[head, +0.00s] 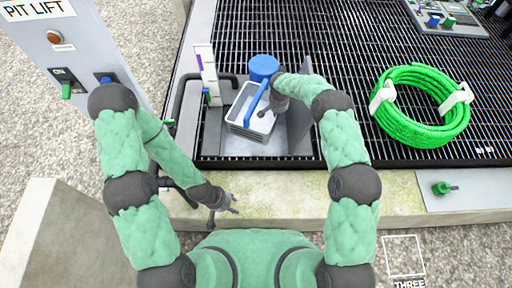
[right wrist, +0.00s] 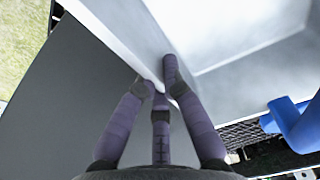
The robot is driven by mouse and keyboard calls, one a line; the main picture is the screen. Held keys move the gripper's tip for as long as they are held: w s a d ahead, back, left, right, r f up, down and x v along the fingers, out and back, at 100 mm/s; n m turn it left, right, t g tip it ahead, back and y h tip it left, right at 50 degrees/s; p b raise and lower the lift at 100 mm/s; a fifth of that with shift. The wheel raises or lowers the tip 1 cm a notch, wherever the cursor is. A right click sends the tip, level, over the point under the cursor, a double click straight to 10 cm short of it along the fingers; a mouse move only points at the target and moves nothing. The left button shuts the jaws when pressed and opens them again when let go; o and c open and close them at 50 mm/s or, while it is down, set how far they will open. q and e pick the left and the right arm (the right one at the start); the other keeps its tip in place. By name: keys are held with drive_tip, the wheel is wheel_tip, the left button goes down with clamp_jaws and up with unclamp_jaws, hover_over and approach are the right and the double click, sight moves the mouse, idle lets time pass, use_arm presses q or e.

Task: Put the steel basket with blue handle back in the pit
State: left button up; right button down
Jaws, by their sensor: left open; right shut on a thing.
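The steel basket (head: 240,127) is a pale grey tub with a blue handle (head: 257,97) across its top. It is over or inside the pit (head: 240,149), a square opening in the black grating; I cannot tell its height above the floor. My right gripper (head: 268,110) is at the basket's right side. In the right wrist view, the right gripper's fingers (right wrist: 160,85) are shut on the rim of the basket (right wrist: 240,35), and the blue handle (right wrist: 298,122) shows at the right. My left gripper (head: 228,206) is open and empty, over the concrete ledge in front of the pit.
A blue round cap (head: 263,66) stands behind the basket. A white gauge strip (head: 206,75) and dark pipe are left of the pit. A grey PIT LIFT panel (head: 75,60) stands at left. A green hose coil (head: 420,105) lies on the grating at right.

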drive_tip(key=shift+w+a+f, duration=0.15)
drive_tip(key=shift+w+f, duration=0.05)
drive_tip(key=shift+f, duration=0.4)
wheel_tip(320, 180, down, 27)
drive_tip(key=b, duration=1)
drive_tip(key=shift+f, duration=0.15)
drive_tip(key=shift+f, duration=0.15)
drive_tip(key=c, duration=1.4)
unclamp_jaws()
